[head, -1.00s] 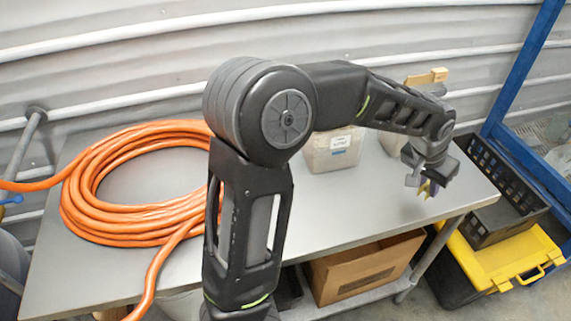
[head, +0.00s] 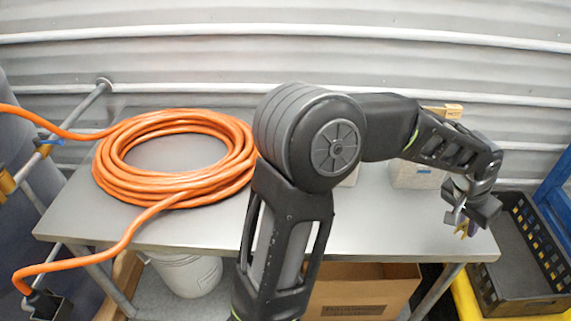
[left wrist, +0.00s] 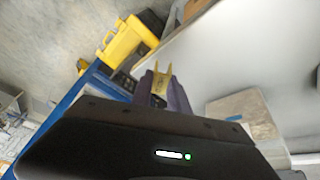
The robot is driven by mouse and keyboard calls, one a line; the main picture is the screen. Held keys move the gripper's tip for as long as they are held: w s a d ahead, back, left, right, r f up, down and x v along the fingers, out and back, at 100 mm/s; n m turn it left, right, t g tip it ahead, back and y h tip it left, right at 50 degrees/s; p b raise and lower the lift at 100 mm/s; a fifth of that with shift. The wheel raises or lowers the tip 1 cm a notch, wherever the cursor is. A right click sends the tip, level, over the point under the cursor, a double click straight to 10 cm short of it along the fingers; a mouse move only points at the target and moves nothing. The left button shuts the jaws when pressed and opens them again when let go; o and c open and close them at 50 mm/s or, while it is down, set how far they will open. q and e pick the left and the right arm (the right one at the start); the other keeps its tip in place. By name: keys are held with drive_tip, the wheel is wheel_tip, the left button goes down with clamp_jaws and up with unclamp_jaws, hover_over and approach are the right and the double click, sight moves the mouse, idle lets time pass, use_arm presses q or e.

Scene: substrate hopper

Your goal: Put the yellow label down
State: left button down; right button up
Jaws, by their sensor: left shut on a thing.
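The yellow label (head: 462,230) is a small piece at the tips of my left gripper (head: 458,217), over the right end of the grey table (head: 240,233). In the left wrist view the yellow label (left wrist: 161,82) stands between the two purple fingers of my left gripper (left wrist: 162,92), which is shut on it. I cannot tell the gap between the label and the tabletop. My right gripper is not in view.
An orange hose coil (head: 125,185) covers the table's left part. Pale containers (head: 410,176) stand at the back right, partly behind my arm. A black crate (head: 520,290) is beyond the right edge. A cardboard box (head: 365,290) sits below.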

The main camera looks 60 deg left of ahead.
use_arm(q)
drive_tip(key=shift+a+f, duration=0.1)
drive_tip(key=shift+a, duration=0.05)
drive_tip(key=s+a+r+m+b, duration=0.1)
drive_tip(key=s+a+m+b, duration=0.2)
drive_tip(key=a+b, duration=0.4)
drive_tip(key=s+a+m+h+b, duration=0.1)
drive_tip(key=s+a+m+b, duration=0.2)
drive_tip(key=a, duration=0.7)
drive_tip(key=s+b, duration=0.2)
drive_tip(key=b, duration=0.2)
drive_tip(key=shift+r+m+g+h, duration=0.3)
drive_tip(key=shift+r+m, duration=0.1)
drive_tip(key=shift+f, duration=3.2)
drive_tip(key=shift+f, duration=1.85)
